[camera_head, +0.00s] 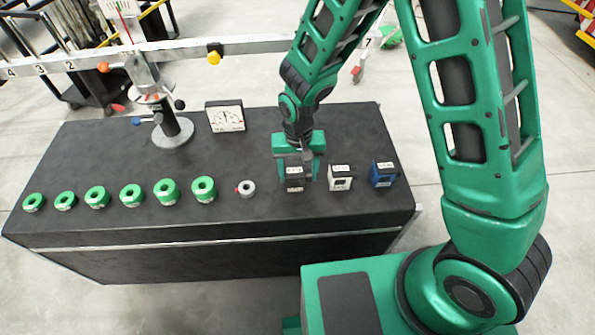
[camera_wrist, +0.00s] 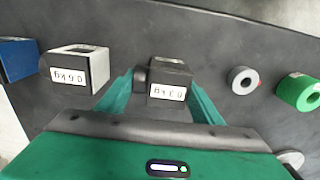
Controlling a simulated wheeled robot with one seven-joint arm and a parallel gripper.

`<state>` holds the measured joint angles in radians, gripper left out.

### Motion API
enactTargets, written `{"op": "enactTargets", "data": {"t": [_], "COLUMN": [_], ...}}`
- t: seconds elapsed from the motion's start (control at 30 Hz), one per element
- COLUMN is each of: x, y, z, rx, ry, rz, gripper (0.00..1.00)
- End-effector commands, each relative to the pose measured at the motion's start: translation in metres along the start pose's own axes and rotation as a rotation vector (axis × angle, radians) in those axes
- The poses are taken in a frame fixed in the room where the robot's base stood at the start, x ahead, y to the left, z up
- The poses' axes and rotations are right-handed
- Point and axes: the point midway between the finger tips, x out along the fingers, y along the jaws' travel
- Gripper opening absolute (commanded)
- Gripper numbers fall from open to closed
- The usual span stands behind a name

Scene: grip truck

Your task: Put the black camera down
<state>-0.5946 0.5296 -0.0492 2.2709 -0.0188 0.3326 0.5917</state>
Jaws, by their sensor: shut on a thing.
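The black camera (camera_head: 294,184) is a small dark box with a white label, at the right half of the black table top. In the wrist view the black camera (camera_wrist: 170,75) sits between my two green fingers, its label facing me. My gripper (camera_head: 299,168) is shut on it from above, and my gripper also shows in the wrist view (camera_wrist: 163,100). The camera is at or very near the table top; I cannot tell whether its underside touches. Its sides are partly hidden by the fingers.
A white-and-black box (camera_head: 341,177) and a blue box (camera_head: 383,173) stand to the right. A grey ring (camera_head: 245,188) and several green rings (camera_head: 166,192) are in a row to the left. A dial (camera_head: 225,117) and a balance stand (camera_head: 172,130) are behind. The table (camera_head: 100,150) is clear between.

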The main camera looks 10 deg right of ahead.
Motion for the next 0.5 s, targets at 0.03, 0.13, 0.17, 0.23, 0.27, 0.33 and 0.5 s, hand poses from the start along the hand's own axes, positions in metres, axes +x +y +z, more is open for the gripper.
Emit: {"op": "enactTargets", "data": {"t": [0.03, 0.13, 0.17, 0.23, 0.27, 0.33, 0.5], "x": [0.0014, 0.0010, 0.0009, 0.0009, 0.0009, 0.0008, -0.0035], "y": [0.0002, 0.0003, 0.0003, 0.0004, 0.0004, 0.0005, 0.0002], "z": [0.0000, 0.0000, 0.0000, 0.0000, 0.0000, -0.0001, -0.0005], "rx": [0.000, 0.000, 0.000, 0.001, 0.001, 0.001, 0.001], "ry": [-0.001, 0.000, 0.000, 0.000, 0.000, 0.000, 0.001], "rz": [0.000, 0.000, 0.000, 0.000, 0.000, 0.000, -0.001], "gripper": [0.41, 0.79, 0.79, 0.79, 0.79, 0.79, 0.79]}}
